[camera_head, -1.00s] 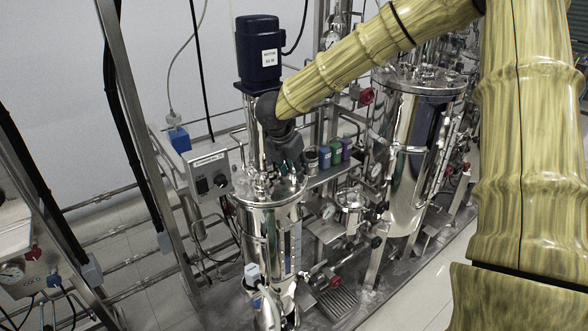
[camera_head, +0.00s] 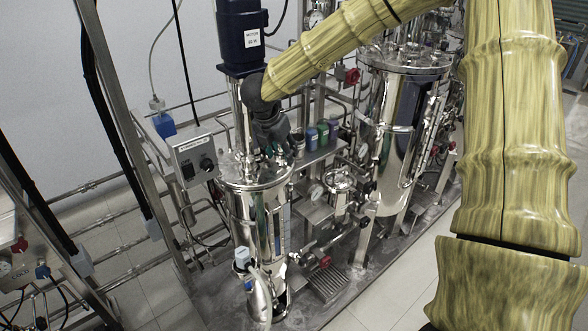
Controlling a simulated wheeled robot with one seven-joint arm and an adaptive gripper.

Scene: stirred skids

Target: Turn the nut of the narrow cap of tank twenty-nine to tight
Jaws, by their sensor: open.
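A polished steel tank (camera_head: 243,212) stands at the centre-left, with a round lid (camera_head: 240,180) carrying several small fittings. A dark blue motor (camera_head: 242,35) is mounted above the lid. My gripper (camera_head: 279,154) is dark, points down and is open over the right back part of the lid. I cannot tell whether its fingers touch a fitting. The narrow cap and its nut cannot be made out; the gripper covers that part of the lid. No tank number is readable. A second, larger steel tank (camera_head: 388,115) stands behind to the right.
A grey control box (camera_head: 196,160) sits left of the near tank. Small coloured bottles (camera_head: 322,134) stand on a shelf right of the gripper. Pipes, a red-handled valve (camera_head: 324,261) and frame posts (camera_head: 120,110) crowd the skid. Floor (camera_head: 400,285) at the lower right is clear.

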